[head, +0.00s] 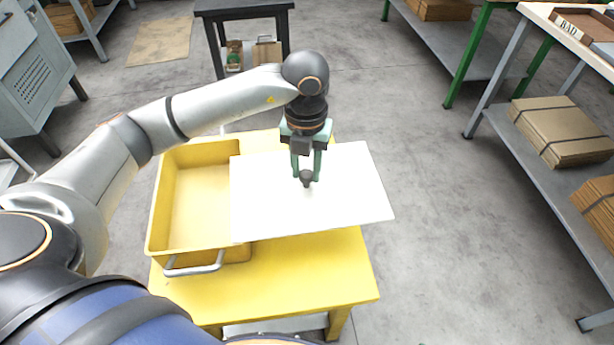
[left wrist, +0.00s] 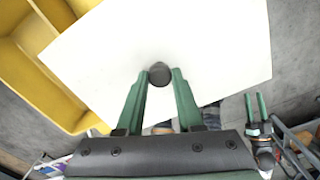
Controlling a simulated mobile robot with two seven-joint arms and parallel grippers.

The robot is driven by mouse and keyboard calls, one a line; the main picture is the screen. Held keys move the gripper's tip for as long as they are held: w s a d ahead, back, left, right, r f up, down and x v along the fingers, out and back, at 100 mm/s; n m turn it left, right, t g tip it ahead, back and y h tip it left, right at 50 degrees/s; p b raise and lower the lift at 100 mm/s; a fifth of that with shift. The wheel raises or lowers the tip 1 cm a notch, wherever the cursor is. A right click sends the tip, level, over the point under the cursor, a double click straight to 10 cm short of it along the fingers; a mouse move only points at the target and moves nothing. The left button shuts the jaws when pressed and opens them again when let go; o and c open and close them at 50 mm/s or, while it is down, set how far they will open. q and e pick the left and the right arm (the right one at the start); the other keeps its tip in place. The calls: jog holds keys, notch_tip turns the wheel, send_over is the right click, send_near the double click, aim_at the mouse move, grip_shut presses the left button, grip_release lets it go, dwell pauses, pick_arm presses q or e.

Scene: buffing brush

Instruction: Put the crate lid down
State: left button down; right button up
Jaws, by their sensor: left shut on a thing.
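The crate lid (head: 345,195) is a flat white board with a dark round knob (head: 306,178) on top. My left gripper (head: 306,175) points down and is shut on the knob. The lid looks roughly level and overlaps the right side of the yellow crate (head: 163,205) in the head view. Whether it touches the surface below cannot be told. The open-topped crate shows an empty visible inside. In the left wrist view the lid (left wrist: 200,45) fills the middle, with the knob (left wrist: 159,74) between the green fingers. My right gripper (left wrist: 256,106) shows there with its fingers apart and empty.
The crate stands on a yellow table (head: 290,275), whose front strip is bare. A dark stool (head: 245,8) stands behind. A shelf with cardboard stacks (head: 562,130) is at the right. The floor between is clear.

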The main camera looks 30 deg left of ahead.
aim_at(307, 173)
pick_arm(q)
notch_tip(307, 173, down, 3)
jog(key=shift+w+f, duration=0.1)
jog(key=shift+f, duration=0.05)
pick_arm(e)
jog(key=shift+w+r, duration=0.2)
jog(key=shift+r, duration=0.15)
pick_arm(q)
jog(key=shift+d, duration=0.1)
pick_arm(e)
jog(key=shift+f, duration=0.1)
pick_arm(q)
jog(key=shift+f, duration=0.45)
jog(key=c, duration=0.5)
grip_release()
jog(key=shift+c, duration=0.2)
pick_arm(e)
jog(key=shift+w+a, duration=0.2)
jog(key=shift+a, duration=0.1)
pick_arm(q)
jog(key=shift+r, duration=0.1)
